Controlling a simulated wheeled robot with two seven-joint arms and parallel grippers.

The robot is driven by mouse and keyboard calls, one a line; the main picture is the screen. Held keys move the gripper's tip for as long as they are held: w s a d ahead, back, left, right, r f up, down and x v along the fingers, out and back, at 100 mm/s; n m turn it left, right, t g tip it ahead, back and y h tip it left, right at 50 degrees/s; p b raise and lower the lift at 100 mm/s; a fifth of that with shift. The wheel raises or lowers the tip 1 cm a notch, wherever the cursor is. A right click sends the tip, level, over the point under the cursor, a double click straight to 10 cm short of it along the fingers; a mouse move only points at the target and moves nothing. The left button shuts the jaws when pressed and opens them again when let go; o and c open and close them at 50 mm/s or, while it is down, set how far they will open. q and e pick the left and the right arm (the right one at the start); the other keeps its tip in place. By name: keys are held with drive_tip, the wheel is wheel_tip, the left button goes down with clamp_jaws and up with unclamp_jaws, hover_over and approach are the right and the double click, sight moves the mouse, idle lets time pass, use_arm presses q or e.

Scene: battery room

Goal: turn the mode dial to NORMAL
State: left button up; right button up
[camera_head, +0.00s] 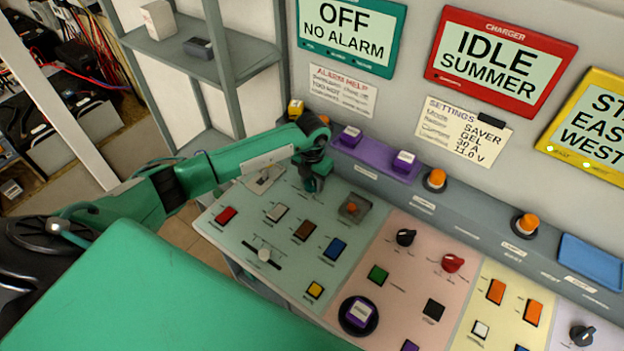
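Three dials show on the sloping console: a black dial (405,237) and a red dial (452,263) on the pink panel, and a black dial (581,335) at the lower right edge. Their labels are too small to read, so I cannot tell which is the mode dial or where it points. The charger screen (497,54) above reads IDLE SUMMER. My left gripper (313,184) is at the back of the pale green panel, left of the dials and apart from them. Its fingers are small and dark, and their opening is unclear. My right gripper is out of view.
A settings note (463,131) hangs on the wall. A raised ledge (465,211) with purple blocks and orange buttons runs along the console's back. Coloured buttons, a slider (264,254) and a round holder (358,316) surround the dials. A grey shelf (180,55) stands behind my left arm.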

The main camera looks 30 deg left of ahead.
sight(312, 179)
use_arm(q)
drive_tip(key=shift+f+m+b, duration=0.15)
drive_tip(key=shift+m+b, duration=0.45)
drive_tip(key=shift+b, duration=0.45)
drive_tip(key=m+b, duration=0.5)
drive_tip(key=b, duration=0.2)
drive_tip(key=shift+m+b, duration=1.1)
drive_tip(key=shift+m, duration=0.3)
drive_tip(key=shift+r, duration=0.2)
drive_tip(key=o, duration=1)
drive_tip(key=shift+r+b, duration=1.6)
drive_tip(key=shift+r, duration=5.3)
